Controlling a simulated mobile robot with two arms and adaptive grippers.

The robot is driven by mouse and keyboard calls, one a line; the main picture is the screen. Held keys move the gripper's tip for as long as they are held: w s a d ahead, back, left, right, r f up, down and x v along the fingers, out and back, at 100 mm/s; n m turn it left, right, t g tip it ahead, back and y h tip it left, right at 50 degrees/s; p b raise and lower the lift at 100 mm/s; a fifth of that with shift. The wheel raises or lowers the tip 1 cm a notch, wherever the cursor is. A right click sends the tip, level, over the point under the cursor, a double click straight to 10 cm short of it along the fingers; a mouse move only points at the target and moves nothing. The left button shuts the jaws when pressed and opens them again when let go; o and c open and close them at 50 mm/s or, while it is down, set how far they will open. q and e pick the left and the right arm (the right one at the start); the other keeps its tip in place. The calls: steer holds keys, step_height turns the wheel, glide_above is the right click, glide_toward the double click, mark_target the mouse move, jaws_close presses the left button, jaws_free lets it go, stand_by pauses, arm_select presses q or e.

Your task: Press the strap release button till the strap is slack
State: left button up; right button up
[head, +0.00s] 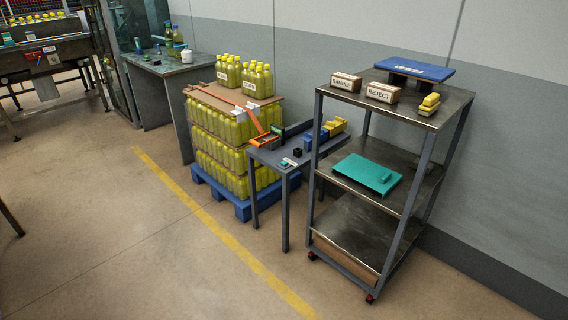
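An orange strap (249,115) runs over a brown board (209,97) on a stack of yellow-green bottles (220,152). It comes down to an orange device (264,140) at the near edge of a small grey table (272,157). A small pale unit (289,162) and a black block (297,152) sit on that table. I cannot tell which part is the release button; it is too small to make out. The strap's slanted part looks straight. Neither of my grippers is in view.
The bottles stand on a blue pallet (243,209). A metal shelf cart (355,222) stands right of the small table, with SAMPLE (346,82) and REJECT (382,93) boxes on top. A yellow floor line (205,218) passes in front.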

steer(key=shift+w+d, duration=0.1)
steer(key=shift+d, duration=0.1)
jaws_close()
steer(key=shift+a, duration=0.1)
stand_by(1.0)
